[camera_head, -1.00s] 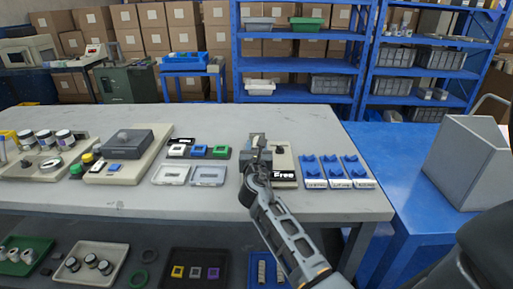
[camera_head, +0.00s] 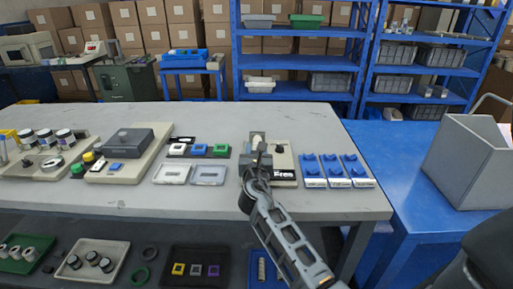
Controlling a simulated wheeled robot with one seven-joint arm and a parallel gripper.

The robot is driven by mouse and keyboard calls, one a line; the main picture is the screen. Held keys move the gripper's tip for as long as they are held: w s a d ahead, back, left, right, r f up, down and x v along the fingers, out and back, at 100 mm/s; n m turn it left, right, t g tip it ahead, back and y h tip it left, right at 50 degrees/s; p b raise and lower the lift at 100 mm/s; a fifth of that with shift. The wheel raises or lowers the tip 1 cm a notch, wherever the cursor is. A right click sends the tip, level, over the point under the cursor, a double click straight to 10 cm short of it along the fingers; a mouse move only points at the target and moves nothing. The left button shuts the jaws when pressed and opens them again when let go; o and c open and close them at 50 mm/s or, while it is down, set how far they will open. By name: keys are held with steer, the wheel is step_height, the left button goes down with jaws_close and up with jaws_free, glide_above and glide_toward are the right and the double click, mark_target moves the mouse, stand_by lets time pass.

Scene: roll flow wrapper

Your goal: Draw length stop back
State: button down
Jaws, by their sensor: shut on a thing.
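My gripper (camera_head: 256,165) is over the beige fixture (camera_head: 284,151) labelled "Free" on the grey worktable. It is shut on a part there that I take to be the length stop; the gripper and wrist hide it. A pale upright piece (camera_head: 257,139) shows just beyond the gripper. A dark round knob or hole (camera_head: 280,149) shows on the fixture's plate. The black "Free" label (camera_head: 284,174) is partly covered at its left by my gripper.
Blue labelled holders (camera_head: 333,170) stand right of the fixture. Two clear-lidded trays (camera_head: 208,175) and a dark rack of coloured blocks (camera_head: 198,151) lie left. A grey machine (camera_head: 122,145) sits further left. The front strip of the worktable (camera_head: 150,203) is clear.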

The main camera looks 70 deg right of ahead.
steer(key=shift+a, duration=0.15)
steer(key=c, duration=0.7)
jaws_free()
steer(key=shift+s+a, duration=0.1)
steer(key=shift+v, duration=3.85)
steer(key=shift+s, duration=0.1)
